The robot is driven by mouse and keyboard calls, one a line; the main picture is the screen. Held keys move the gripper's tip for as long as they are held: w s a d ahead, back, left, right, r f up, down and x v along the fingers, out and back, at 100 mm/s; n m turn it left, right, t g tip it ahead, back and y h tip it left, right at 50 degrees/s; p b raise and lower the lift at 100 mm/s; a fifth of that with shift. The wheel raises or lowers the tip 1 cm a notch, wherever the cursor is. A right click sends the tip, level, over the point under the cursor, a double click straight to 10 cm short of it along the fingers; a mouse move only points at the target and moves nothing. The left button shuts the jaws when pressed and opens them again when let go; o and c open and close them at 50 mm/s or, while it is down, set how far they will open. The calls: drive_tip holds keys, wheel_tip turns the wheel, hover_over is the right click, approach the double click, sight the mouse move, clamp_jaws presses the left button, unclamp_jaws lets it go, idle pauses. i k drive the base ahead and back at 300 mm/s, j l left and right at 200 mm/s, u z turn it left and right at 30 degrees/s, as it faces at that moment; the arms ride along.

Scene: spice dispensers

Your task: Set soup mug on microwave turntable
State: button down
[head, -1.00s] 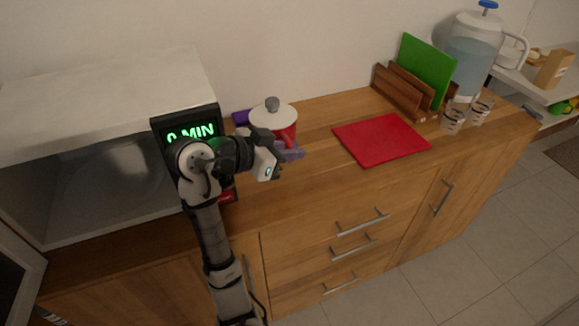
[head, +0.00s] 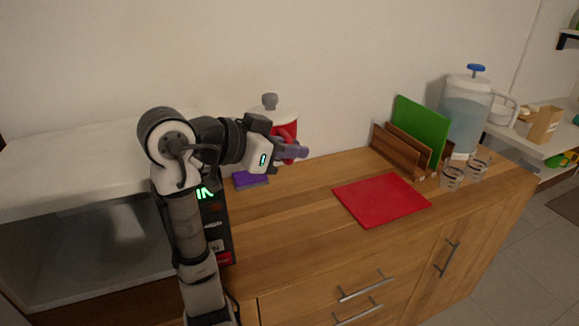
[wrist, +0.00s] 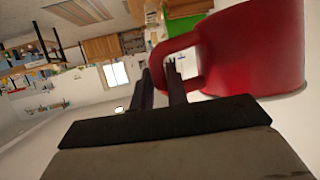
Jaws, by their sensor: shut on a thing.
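My gripper (head: 292,152) is shut on the handle and holds the mug above the counter, roughly upright. The fingers (wrist: 162,85) also show in the wrist view. The white microwave (head: 75,160) stands at the left with its front open and a dark interior (head: 110,235). I cannot make out the turntable clearly; my arm covers part of the microwave.
A purple sponge-like block (head: 251,181) lies on the counter (head: 300,225) beside the microwave. A red board (head: 381,200) lies to the right. A green board (head: 420,130) in a wooden rack, a water dispenser (head: 468,112) and two glasses (head: 452,178) stand farther right.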

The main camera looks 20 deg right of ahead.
sight(107, 259)
drive_tip(key=k, duration=1)
